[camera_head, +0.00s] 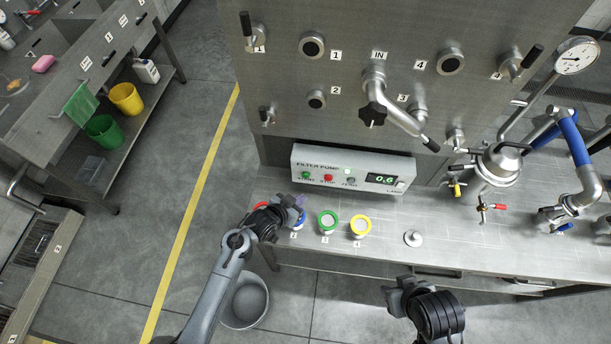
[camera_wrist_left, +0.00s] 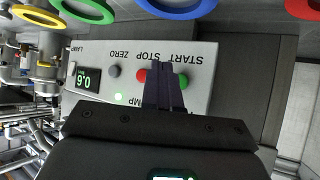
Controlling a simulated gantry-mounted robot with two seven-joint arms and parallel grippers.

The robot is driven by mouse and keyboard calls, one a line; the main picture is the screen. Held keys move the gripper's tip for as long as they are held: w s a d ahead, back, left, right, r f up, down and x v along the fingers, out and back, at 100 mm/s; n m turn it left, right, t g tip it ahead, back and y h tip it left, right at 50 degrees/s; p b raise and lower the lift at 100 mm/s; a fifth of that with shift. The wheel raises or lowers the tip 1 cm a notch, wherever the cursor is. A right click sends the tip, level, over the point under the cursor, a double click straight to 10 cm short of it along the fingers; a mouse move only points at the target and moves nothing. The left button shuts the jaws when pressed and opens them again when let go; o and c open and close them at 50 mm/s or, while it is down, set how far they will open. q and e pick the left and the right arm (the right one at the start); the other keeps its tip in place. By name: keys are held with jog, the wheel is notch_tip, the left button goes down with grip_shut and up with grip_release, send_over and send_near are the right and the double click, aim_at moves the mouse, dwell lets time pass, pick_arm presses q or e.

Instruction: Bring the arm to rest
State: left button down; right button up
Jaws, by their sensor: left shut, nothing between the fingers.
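My left arm comes in from the lower left in the head view. Its gripper (camera_head: 296,203) is above the front edge of the steel bench, by the red and blue rings. In the left wrist view the two dark fingers (camera_wrist_left: 165,86) lie together, shut and empty. They overlap the filter pump panel (camera_wrist_left: 140,65) near the red and green buttons; I cannot tell any contact. My right arm's dark end (camera_head: 425,308) is at the bottom, in front of the bench; its fingers cannot be made out.
The panel (camera_head: 350,166) reads 0.6, with a lit green lamp. Green (camera_head: 328,220) and yellow (camera_head: 360,227) rings stand on the bench beside the left gripper. A grey bucket (camera_head: 246,302) is on the floor by the left arm.

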pick_arm(q)
jog(key=s+a+r+n+g+y, duration=0.2)
jog(key=s+a+r, duration=0.2)
jog(key=s+a, duration=0.45)
jog(key=s+a+r+n+g+y, duration=0.1)
jog(key=s+a+r+n+y, duration=0.25)
jog(key=s, duration=0.75)
jog(key=s+a+r+n+g+y, duration=0.15)
jog(key=s+a+r, duration=0.25)
jog(key=s+a, duration=0.5)
notch_tip(320, 180, up, 15)
jog(key=m+p, duration=0.1)
jog(key=p, duration=1.4)
jog(key=shift+d, duration=0.15)
